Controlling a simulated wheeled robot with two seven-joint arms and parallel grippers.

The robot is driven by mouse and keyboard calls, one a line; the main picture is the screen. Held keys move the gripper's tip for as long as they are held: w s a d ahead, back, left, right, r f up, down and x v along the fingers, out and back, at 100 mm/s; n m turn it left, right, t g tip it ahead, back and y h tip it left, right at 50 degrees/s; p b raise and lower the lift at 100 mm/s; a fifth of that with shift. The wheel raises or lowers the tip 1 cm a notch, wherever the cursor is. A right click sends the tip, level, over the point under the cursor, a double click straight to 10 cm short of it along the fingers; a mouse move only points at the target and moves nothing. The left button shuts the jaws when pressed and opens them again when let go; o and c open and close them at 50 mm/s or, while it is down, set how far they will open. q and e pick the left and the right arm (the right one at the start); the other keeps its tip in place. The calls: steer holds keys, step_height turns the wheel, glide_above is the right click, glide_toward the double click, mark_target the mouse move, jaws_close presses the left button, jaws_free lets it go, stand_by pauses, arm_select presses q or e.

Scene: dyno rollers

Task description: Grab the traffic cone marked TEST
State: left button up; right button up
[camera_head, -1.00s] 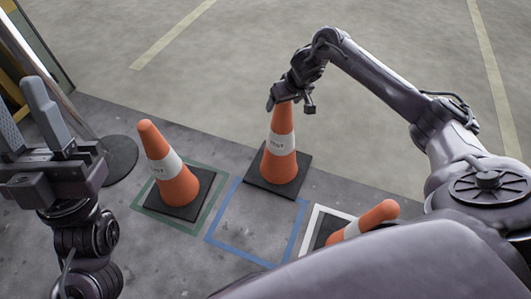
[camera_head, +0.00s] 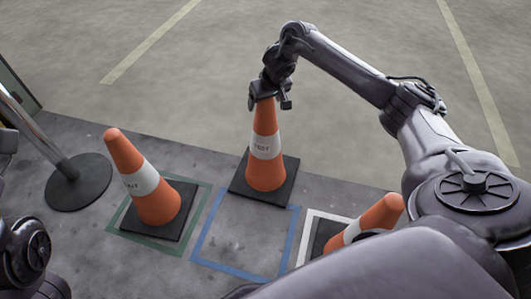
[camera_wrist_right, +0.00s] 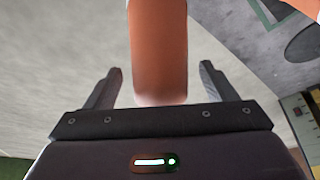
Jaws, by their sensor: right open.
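The cone marked TEST (camera_head: 266,147) stands upright, orange with a white band, on a black square base behind the blue floor outline. My right gripper (camera_head: 268,98) is at its top. In the right wrist view the open fingers of my right gripper (camera_wrist_right: 158,85) lie on either side of the orange cone body (camera_wrist_right: 158,50), with gaps showing on both sides. Of my left arm only parts show at the left edge, and its fingers are out of the picture.
Another cone (camera_head: 151,199), its label partly legible, stands in the green outline at the left. A third cone (camera_head: 381,213) is partly hidden behind my right arm near the white outline. A post with a round black base (camera_head: 79,184) stands at the far left. The blue outline (camera_head: 237,271) is empty.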

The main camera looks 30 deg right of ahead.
jaws_close()
steer(key=shift+w+r, duration=0.15)
steer(key=shift+w, duration=0.05)
stand_by(0.6)
